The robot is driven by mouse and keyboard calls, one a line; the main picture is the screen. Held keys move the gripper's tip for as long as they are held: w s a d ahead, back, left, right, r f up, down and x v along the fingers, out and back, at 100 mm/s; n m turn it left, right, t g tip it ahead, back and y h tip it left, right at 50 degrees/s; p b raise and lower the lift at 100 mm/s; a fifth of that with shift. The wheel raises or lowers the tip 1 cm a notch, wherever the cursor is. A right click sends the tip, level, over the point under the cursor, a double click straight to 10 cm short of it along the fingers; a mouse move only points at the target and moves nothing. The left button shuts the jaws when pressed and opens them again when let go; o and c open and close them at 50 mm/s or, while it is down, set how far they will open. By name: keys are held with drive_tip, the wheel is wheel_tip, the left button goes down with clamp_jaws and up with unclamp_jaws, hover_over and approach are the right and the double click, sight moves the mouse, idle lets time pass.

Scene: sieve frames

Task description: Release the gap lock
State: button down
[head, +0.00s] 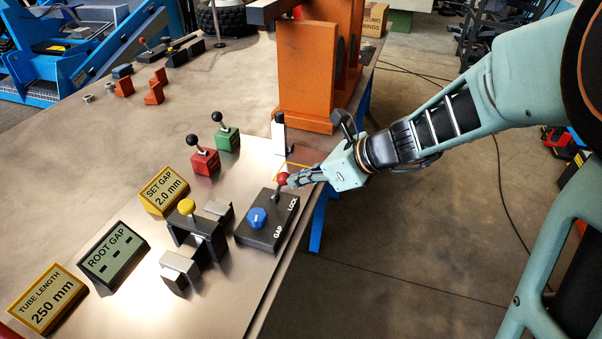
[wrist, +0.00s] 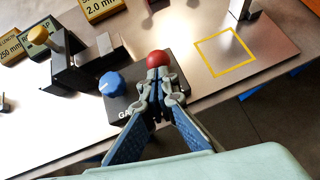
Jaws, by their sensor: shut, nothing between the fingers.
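A black control box (head: 250,238), marked GAP and LOCK, stands near the table's right edge. Its lock lever has a red ball knob (head: 282,178), which also shows in the wrist view (wrist: 157,58). A blue dial (head: 257,217) sits on the GAP side and shows left of my fingers in the wrist view (wrist: 112,83). My gripper (head: 291,182) is shut and empty, its fingertips right beside the red knob. In the wrist view the shut fingertips (wrist: 156,76) lie just below the knob and hide the lever's stem. I cannot tell whether they touch it.
A black fixture with a yellow knob (head: 187,207) stands left of the box. Red (head: 203,162) and green (head: 227,139) lever blocks and an orange stand (head: 303,75) are behind. Displays read SET GAP 2.0 mm (head: 164,190), ROOT GAP with dashes (head: 112,253), and TUBE LENGTH 250 mm (head: 47,300).

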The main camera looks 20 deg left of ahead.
sight(281, 178)
drive_tip(key=shift+a+r+h+p, duration=0.95)
drive_tip(key=shift+r+p, duration=0.1)
drive_tip(key=shift+p, duration=2.75)
drive_tip(key=a+h+p, duration=0.1)
drive_tip(key=p, duration=0.3)
drive_tip(key=a+h+p, duration=0.1)
drive_tip(key=p, duration=0.3)
drive_tip(key=shift+r+g, duration=0.2)
drive_tip(key=shift+g, duration=0.1)
drive_tip(key=shift+w+a+f+p, duration=0.1)
drive_tip(key=shift+w+a+p, duration=0.05)
drive_tip(key=shift+a+p, duration=0.9)
drive_tip(key=shift+w+a+p, duration=0.15)
drive_tip(key=shift+a+p, duration=0.75)
drive_tip(key=shift+p, duration=0.2)
drive_tip(key=shift+a, duration=0.1)
